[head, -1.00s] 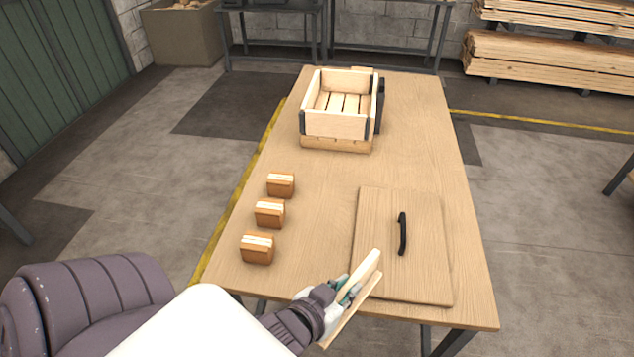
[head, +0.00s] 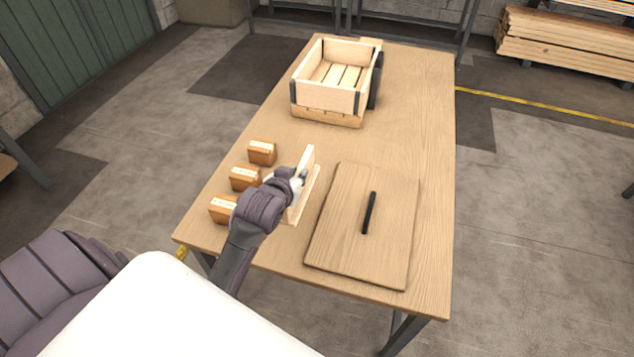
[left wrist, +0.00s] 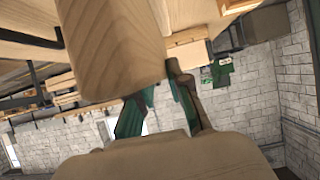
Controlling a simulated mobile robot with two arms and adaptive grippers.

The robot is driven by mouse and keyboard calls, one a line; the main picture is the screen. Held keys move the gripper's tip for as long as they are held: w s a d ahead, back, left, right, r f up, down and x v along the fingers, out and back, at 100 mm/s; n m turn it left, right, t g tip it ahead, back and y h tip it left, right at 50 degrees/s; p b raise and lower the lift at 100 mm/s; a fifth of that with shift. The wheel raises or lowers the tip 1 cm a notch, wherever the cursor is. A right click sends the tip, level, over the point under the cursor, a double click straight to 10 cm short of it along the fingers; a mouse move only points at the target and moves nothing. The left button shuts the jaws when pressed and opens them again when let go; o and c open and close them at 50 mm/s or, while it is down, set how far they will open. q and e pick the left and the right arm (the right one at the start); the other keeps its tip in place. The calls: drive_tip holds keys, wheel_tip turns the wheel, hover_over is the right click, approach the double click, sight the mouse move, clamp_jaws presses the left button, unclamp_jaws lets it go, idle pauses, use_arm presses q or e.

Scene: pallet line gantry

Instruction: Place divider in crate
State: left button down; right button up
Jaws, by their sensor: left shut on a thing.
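The divider (head: 306,192) is a pale wooden piece with a flat panel and a raised grip bar. My left gripper (head: 298,183) is shut on it and holds it over the table, left of the lid board; its fingers are partly hidden by my wrist. In the left wrist view the wooden divider (left wrist: 110,40) fills the space past the green-padded fingers (left wrist: 160,108). The crate (head: 328,97) is an open wooden box with dark corner brackets and a slatted floor, at the table's far end. It looks empty. My right gripper is not in view.
Several small wooden blocks, really three (head: 245,178), stand along the table's left edge beside my left wrist. A flat lid (head: 345,240) with a black handle (head: 369,212) lies at the front right. The table (head: 400,130) is clear between lid and crate.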

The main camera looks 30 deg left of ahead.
sight(313, 183)
use_arm(q)
drive_tip(key=w+f, duration=0.1)
drive_tip(key=w, duration=0.1)
drive_tip(key=w+f, duration=0.1)
drive_tip(key=w, duration=0.1)
drive_tip(key=w+f, duration=0.2)
drive_tip(key=w, duration=0.1)
drive_tip(key=shift+d, duration=0.4)
drive_tip(key=shift+f, duration=2.05)
drive_tip(key=shift+s+f+b, duration=0.1)
drive_tip(key=shift+b, duration=0.2)
drive_tip(key=c, duration=1.1)
unclamp_jaws()
